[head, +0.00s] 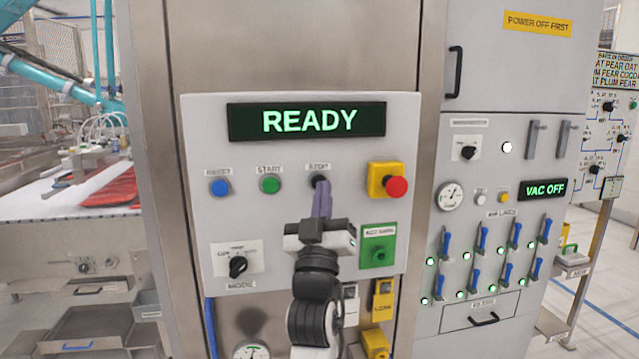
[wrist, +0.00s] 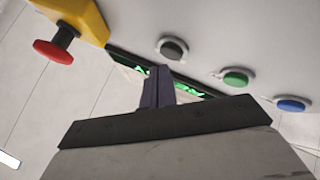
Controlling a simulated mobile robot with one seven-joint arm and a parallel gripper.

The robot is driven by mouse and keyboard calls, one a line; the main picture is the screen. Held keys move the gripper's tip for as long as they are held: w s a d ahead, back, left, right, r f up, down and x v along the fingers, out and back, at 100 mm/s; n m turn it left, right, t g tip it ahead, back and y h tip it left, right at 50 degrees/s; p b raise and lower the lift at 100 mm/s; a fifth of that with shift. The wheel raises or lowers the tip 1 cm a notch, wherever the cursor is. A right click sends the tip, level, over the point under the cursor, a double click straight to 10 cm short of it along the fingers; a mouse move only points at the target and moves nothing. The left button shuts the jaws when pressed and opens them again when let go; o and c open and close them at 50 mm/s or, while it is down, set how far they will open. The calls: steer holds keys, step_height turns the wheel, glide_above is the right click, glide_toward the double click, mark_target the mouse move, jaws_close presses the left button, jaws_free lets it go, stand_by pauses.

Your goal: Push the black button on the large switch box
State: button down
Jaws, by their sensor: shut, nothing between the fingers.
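In the wrist view the black button (wrist: 173,48) shows whole, just above and right of my fingertips (wrist: 157,72). I cannot tell how large the gap between them is.
A blue button (head: 219,187) and a green START button (head: 270,184) lie to the left. A red emergency knob (head: 396,187) on a yellow base sticks out to the right. A black rotary switch (head: 238,267) and a green box (head: 378,247) sit lower on the panel.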

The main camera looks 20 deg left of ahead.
steer(key=shift+s+d, duration=0.1)
steer(key=s+d, duration=0.1)
steer(key=s, duration=0.1)
steer(key=s+d, duration=0.1)
steer(key=s, duration=0.1)
steer(key=shift+d, duration=0.35)
stand_by(0.8)
